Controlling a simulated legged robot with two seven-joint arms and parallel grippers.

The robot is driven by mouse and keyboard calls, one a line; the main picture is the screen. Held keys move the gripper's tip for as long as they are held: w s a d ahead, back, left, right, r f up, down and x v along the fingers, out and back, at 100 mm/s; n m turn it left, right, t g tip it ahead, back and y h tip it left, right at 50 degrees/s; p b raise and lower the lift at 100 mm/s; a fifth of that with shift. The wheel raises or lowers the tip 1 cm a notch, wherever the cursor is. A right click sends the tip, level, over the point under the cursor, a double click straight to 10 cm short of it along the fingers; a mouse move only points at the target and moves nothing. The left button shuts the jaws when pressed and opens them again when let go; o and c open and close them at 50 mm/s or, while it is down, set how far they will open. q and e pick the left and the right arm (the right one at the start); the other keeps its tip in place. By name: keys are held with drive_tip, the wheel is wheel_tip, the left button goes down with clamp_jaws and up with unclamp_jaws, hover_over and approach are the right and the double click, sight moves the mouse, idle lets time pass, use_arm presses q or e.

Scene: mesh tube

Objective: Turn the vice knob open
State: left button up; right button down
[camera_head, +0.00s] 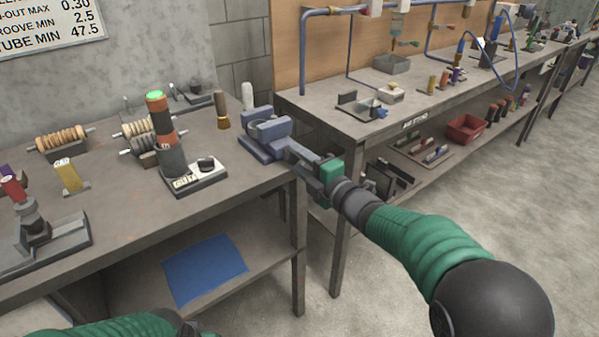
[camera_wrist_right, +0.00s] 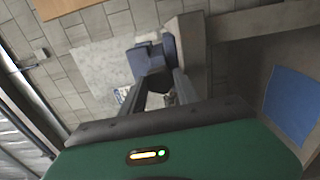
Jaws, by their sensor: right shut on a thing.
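The blue vice (camera_head: 265,136) is mounted at the right front corner of the left workbench. My right gripper (camera_head: 292,152) reaches it from the front right, with its fingertips at the vice's near end. The gripper is shut on the vice knob, which is mostly hidden by the fingers. In the right wrist view, the two dark fingers (camera_wrist_right: 160,78) extend up to the blue vice (camera_wrist_right: 151,57) beside the bench corner. My left gripper is out of view; only a green part of my left arm shows at the bottom left.
The left workbench (camera_head: 225,197) holds a tester with a stacked dark cylinder and green top (camera_head: 160,120), a brown-handled tool (camera_head: 221,110) and spools (camera_head: 60,139). A blue sheet (camera_head: 205,268) lies on its lower shelf. A second bench (camera_head: 345,122) stands close behind my right gripper.

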drive_tip(key=n+b, duration=0.2)
drive_tip(key=b, duration=0.1)
drive_tip(key=n+b, duration=0.6)
drive_tip(key=shift+f, duration=0.4)
drive_tip(key=n+b, duration=0.8)
drive_tip(key=shift+a+f+b, duration=0.1)
drive_tip(key=shift+b, duration=0.25)
drive_tip(key=n+b, duration=0.4)
drive_tip(key=n, duration=0.1)
drive_tip(key=shift+n, duration=0.4)
drive_tip(key=n+b, duration=0.3)
drive_tip(key=n, duration=0.1)
drive_tip(key=shift+n+b, duration=0.35)
drive_tip(key=shift+n, duration=0.05)
drive_tip(key=c, duration=0.9)
unclamp_jaws()
drive_tip(key=shift+r, duration=0.2)
